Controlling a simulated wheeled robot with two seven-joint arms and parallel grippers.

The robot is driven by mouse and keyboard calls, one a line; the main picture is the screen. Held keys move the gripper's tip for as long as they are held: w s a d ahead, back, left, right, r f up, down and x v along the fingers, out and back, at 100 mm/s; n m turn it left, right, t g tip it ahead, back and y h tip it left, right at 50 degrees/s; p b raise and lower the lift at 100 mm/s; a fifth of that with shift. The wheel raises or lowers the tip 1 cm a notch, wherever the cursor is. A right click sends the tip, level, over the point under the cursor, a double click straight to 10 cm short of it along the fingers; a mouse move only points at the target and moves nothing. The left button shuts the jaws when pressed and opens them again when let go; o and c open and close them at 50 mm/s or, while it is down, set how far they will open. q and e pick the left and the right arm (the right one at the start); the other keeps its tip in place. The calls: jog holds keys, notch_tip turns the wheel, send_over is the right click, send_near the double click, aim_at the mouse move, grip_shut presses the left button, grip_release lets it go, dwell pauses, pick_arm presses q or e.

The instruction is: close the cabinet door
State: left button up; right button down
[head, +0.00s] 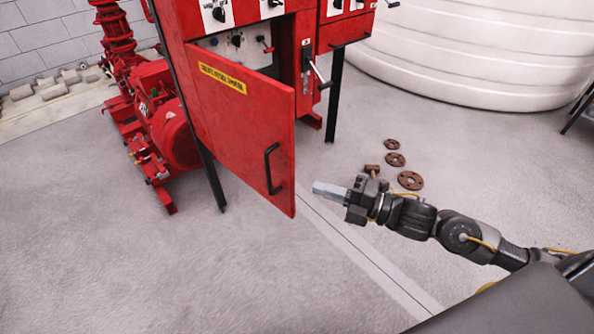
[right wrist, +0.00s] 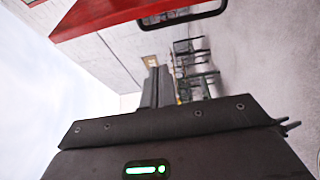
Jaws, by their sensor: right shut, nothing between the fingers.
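The red cabinet door (head: 240,125) hangs open from the red cabinet (head: 285,45), hinged on its left side, with its free edge swung out toward me. It has a yellow label strip and a black handle (head: 272,168) near its lower right. My right gripper (head: 318,188) is shut and empty, just right of the door's lower free edge; a small gap seems to lie between them. In the right wrist view the door (right wrist: 95,15) and its handle (right wrist: 185,14) show at the top. My left gripper is in neither view.
A red pump and motor (head: 170,125) stand left of the cabinet. Several brown flanges (head: 410,180) lie on the floor beyond my right gripper. A large white tank (head: 460,50) stands at the back right. The floor in front of the door is clear.

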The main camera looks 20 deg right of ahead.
aim_at(292, 171)
jog(key=w+a, duration=0.1)
jog(key=w, duration=0.1)
jog(key=w+a+p, duration=0.1)
jog(key=w+a, duration=0.1)
jog(key=w, duration=0.1)
jog(key=w+a, duration=0.2)
jog(key=w, duration=0.1)
jog(key=shift+w+p, duration=0.1)
jog(key=shift+p, duration=0.2)
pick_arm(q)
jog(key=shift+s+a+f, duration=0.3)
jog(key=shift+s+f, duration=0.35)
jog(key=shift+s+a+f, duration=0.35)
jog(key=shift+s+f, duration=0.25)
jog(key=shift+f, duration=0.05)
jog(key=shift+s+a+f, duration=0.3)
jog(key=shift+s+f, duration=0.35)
pick_arm(e)
jog(key=shift+w+d, duration=0.3)
jog(key=shift+d, duration=0.35)
